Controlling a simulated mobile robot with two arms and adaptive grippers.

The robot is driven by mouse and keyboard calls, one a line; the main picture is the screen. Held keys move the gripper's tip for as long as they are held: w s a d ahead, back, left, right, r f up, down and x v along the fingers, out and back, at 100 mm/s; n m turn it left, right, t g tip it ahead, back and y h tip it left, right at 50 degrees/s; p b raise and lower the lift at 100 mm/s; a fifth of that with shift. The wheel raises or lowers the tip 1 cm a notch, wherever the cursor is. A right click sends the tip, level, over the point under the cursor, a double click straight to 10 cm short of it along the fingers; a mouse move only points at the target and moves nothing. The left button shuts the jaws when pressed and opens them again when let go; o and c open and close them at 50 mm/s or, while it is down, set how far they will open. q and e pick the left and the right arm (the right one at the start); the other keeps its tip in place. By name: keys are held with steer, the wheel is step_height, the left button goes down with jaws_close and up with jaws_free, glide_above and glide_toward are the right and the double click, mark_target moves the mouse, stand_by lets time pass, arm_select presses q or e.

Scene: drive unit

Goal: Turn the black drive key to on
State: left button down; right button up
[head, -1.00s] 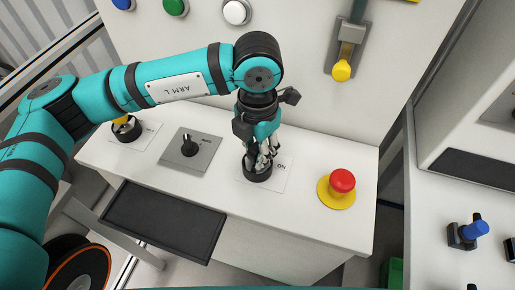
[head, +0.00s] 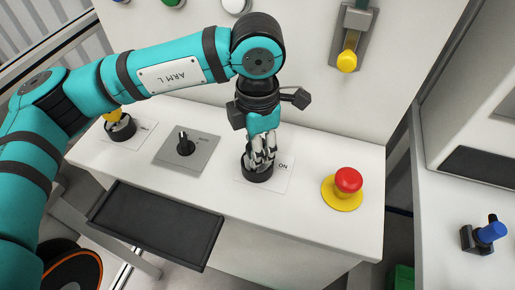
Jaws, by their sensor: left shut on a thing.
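The drive key switch is a round black base (head: 257,175) on a white label plate (head: 279,180) marked ON, on the white console top. My left gripper (head: 258,163) points down over this base and is shut on the black drive key, which its fingers almost wholly hide. I cannot tell which way the key points. My right gripper is not in view.
Left of it stand a grey plate with a black selector knob (head: 184,146) and a yellow-topped switch (head: 119,125). Right is a red mushroom button (head: 347,181) on a yellow base. A black tray (head: 155,225) juts from the console front. A yellow-ended lever (head: 347,60) hangs on the back panel.

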arm_select(q)
steer(key=shift+f, duration=0.1)
steer(key=shift+m+b, duration=0.5)
steer(key=shift+b, duration=0.05)
steer(key=shift+m+b, duration=1.05)
steer(key=shift+m, duration=0.65)
